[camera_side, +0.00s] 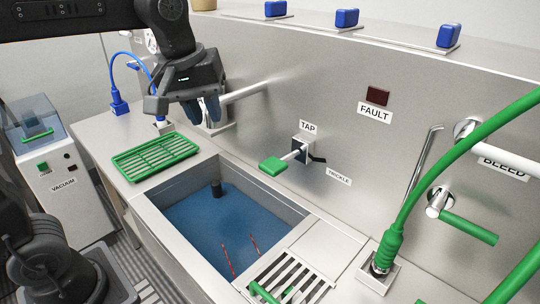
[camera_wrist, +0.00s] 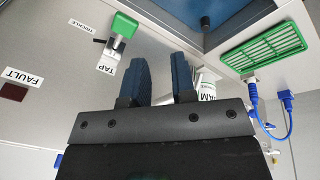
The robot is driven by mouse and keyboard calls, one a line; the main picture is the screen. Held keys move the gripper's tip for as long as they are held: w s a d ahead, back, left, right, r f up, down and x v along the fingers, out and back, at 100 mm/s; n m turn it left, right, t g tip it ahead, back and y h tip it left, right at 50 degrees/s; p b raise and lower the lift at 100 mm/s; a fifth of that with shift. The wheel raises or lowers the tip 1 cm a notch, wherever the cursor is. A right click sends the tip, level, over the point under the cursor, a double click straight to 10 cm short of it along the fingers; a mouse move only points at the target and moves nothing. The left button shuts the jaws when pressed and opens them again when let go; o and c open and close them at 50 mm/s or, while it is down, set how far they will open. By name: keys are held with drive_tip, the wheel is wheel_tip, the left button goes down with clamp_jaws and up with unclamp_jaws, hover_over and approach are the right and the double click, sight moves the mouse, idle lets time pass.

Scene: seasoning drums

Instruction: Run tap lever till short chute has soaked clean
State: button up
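The tap lever (camera_side: 273,165) has a green handle on a metal stem, fixed to the steel back panel under a TAP label (camera_side: 308,128). The lever also shows in the wrist view (camera_wrist: 124,25), left of my fingers. A basin (camera_side: 163,208) below it holds blue water or has a blue floor; I cannot tell which. My gripper (camera_side: 204,112) hangs above the back left of the basin, apart from the lever. Its two dark blue fingers (camera_wrist: 161,66) stand apart with nothing between them. I cannot pick out a short chute in either view.
A metal pipe (camera_side: 245,92) juts from the panel beside my gripper. A green rack (camera_side: 155,157) lies left of the basin. A green hose (camera_side: 430,150) and a green-handled BLEED valve (camera_side: 468,228) are at right. The dark FAULT lamp (camera_side: 378,95) is above.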

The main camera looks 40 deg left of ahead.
drive_tip(key=w+d+n+g, duration=0.1)
drive_tip(key=w+n, duration=0.1)
drive_tip(key=w, duration=0.1)
drive_tip(key=w+d+n, duration=0.1)
drive_tip(key=w+n, duration=0.2)
drive_tip(key=w, duration=0.1)
drive_tip(key=w+d+n+g, duration=0.1)
drive_tip(key=w+n, duration=0.2)
drive_tip(key=w, duration=0.1)
drive_tip(key=shift+w+d+r+g, duration=0.1)
drive_tip(key=shift+d+r+g, duration=0.15)
drive_tip(key=shift+r+g, duration=0.1)
clamp_jaws()
drive_tip(key=shift+w+d+n, duration=0.2)
drive_tip(key=shift+w+n, duration=0.25)
drive_tip(key=shift+n, duration=0.25)
